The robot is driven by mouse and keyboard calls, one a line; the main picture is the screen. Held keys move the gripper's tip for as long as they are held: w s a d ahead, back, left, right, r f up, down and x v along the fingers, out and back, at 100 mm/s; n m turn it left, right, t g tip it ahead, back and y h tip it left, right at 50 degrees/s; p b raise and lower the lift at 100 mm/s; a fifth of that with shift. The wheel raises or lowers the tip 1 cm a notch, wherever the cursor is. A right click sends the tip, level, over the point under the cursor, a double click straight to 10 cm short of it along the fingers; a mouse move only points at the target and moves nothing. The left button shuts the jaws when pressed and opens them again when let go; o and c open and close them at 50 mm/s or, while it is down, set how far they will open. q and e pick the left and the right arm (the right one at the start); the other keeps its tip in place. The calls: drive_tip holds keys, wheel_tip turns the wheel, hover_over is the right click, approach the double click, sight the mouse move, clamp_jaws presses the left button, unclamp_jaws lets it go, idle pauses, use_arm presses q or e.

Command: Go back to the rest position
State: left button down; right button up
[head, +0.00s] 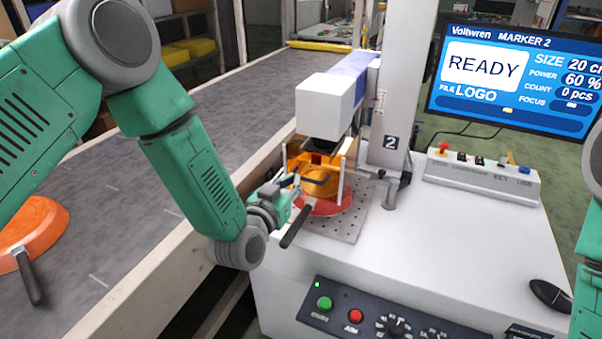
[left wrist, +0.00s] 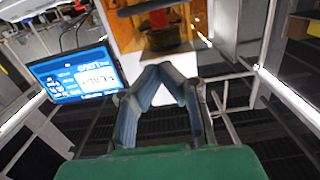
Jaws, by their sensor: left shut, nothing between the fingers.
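My left arm comes in from the left, and my left gripper (head: 290,187) is beside the marking machine, close to the red pan's black handle. In the left wrist view the left gripper's fingers (left wrist: 163,72) meet at their tips with nothing between them. The red pan (head: 338,206) lies on the perforated plate (head: 345,228) under the marking head, its handle pointing to the lower left. Whether the gripper touches the pan cannot be told. Only a green piece of my right arm shows at the right edge; its gripper is out of view.
The white marking head (head: 325,105) and its column (head: 402,80) stand over the plate, with orange parts (head: 318,180) beneath. The monitor (head: 515,80) reads READY. An orange pan (head: 35,230) lies on the conveyor (head: 130,215).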

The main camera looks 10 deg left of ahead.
use_arm(q)
drive_tip(key=s+a+f+g+y+b, duration=0.1)
drive_tip(key=s+a+f+g, duration=0.25)
drive_tip(key=s+f, duration=0.65)
drive_tip(key=s+a+f+g+b, duration=0.2)
drive_tip(key=s+f+g, duration=0.3)
drive_tip(key=s+f, duration=0.45)
drive_tip(key=s+a+f+g+y, duration=0.1)
drive_tip(key=s+a+f+g, duration=0.2)
drive_tip(key=s, duration=0.7)
drive_tip(key=s+a+f+n+g+y+b, duration=0.1)
drive_tip(key=s+a+f+g, duration=0.3)
drive_tip(key=s, duration=0.5)
drive_tip(key=shift+s+a+f+n+g, duration=0.2)
drive_tip(key=shift+s+a+n+g, duration=0.1)
drive_tip(key=shift+s+g, duration=0.15)
drive_tip(key=shift+w+d, duration=0.1)
drive_tip(key=shift+w, duration=0.1)
